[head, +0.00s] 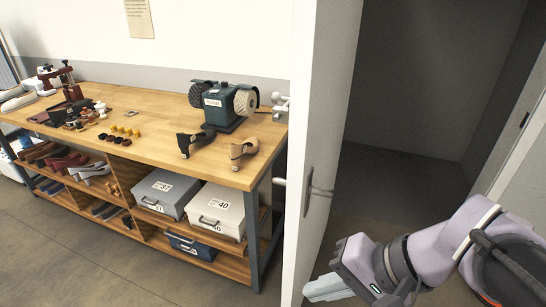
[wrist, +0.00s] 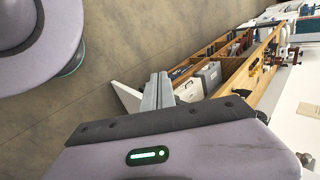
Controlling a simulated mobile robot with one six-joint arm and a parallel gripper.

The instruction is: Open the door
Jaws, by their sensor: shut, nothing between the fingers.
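The white door (head: 335,90) stands open in the head view, its edge towards me and a dark space open to its right. A lever handle (head: 320,192) is on its right face, and part of another handle (head: 280,182) shows past its left edge. My gripper (head: 312,289) is low in the head view, in front of the doorway, below and apart from the handle. Its fingers are shut and empty, and they also show in the wrist view (wrist: 159,82). A white panel (wrist: 127,97) shows beside the fingers there; I cannot tell if it is the door.
A wooden workbench (head: 150,142) with shoes, tools and a green grinding machine (head: 222,104) stands left of the door. Boxes (head: 216,209) and shoes fill its shelves. A light door frame (head: 520,140) bounds the doorway at right. The floor inside the doorway looks clear.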

